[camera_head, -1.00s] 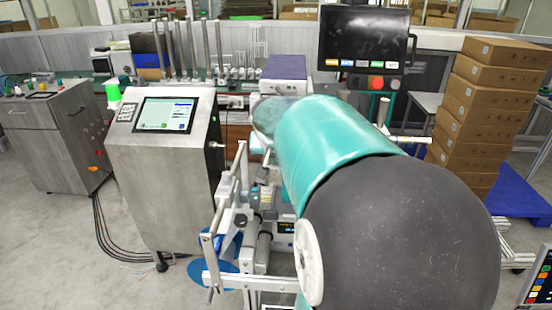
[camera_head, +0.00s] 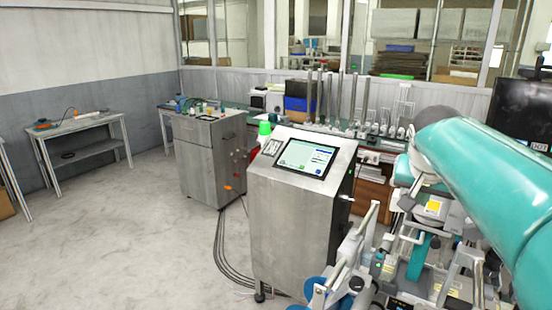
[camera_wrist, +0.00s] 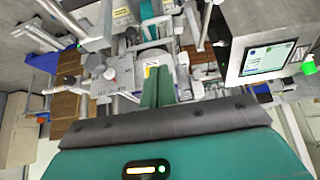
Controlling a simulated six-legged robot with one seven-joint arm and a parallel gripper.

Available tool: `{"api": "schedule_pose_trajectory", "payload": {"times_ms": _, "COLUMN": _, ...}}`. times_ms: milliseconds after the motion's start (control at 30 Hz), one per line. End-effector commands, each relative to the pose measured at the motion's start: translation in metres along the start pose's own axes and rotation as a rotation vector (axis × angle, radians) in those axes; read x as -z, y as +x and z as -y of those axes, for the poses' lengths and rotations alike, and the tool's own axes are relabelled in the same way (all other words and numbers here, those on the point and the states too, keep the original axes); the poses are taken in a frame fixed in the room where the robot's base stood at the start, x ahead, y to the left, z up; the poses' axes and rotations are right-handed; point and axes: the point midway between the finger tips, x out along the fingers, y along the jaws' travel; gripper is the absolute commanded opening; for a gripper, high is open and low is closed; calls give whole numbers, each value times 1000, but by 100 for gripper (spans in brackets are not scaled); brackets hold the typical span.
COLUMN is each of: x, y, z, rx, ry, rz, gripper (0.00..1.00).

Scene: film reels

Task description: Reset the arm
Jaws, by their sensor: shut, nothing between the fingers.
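My gripper (camera_wrist: 157,84) shows in the wrist view as two teal fingers pressed together, with nothing between them. They extend from the dark padded edge of my teal hand toward a labelling machine (camera_wrist: 125,75) with rollers and brackets. I cannot tell how far the fingertips are from it. In the head view my teal arm reaches in from the right edge, in front of that machine (camera_head: 432,235). The fingers cannot be made out in the head view.
A steel cabinet (camera_head: 290,225) with a tilted touch screen stands left of my arm; it also shows in the wrist view (camera_wrist: 240,25). A second metal cabinet (camera_head: 207,160) and a side table (camera_head: 85,125) stand farther left. The floor at left is clear.

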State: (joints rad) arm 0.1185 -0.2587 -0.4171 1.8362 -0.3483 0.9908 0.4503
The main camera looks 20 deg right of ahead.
Motion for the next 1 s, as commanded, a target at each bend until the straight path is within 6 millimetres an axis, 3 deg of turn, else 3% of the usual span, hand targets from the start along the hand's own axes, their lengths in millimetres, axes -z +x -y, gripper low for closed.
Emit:
{"api": "schedule_pose_trajectory", "payload": {"times_ms": 167, "x": -17, "y": -3, "z": 14, "rx": 39, "ry": -42, "rz": 13, "gripper": 0}}
{"api": "schedule_pose_trajectory", "payload": {"times_ms": 267, "x": -54, "y": -10, "z": 40, "rx": 116, "ry": -132, "rz": 36, "gripper": 0}}
{"api": "schedule_pose_trajectory", "payload": {"times_ms": 367, "x": -110, "y": -22, "z": 72, "rx": 216, "ry": -271, "rz": 63, "gripper": 0}}
{"api": "schedule_pose_trajectory", "payload": {"times_ms": 500, "x": -199, "y": -37, "z": 106, "rx": 343, "ry": -482, "rz": 87, "gripper": 0}}
{"api": "schedule_pose_trajectory", "payload": {"times_ms": 600, "x": -257, "y": -43, "z": 116, "rx": 405, "ry": -616, "rz": 96, "gripper": 0}}
{"api": "schedule_pose_trajectory", "payload": {"times_ms": 700, "x": -297, "y": -45, "z": 120, "rx": 442, "ry": -711, "rz": 98, "gripper": 0}}
{"api": "schedule_pose_trajectory", "payload": {"times_ms": 833, "x": -320, "y": -44, "z": 120, "rx": 460, "ry": -765, "rz": 99, "gripper": 0}}
{"api": "schedule_pose_trajectory", "payload": {"times_ms": 1000, "x": -321, "y": -44, "z": 120, "rx": 461, "ry": -768, "rz": 100, "gripper": 0}}
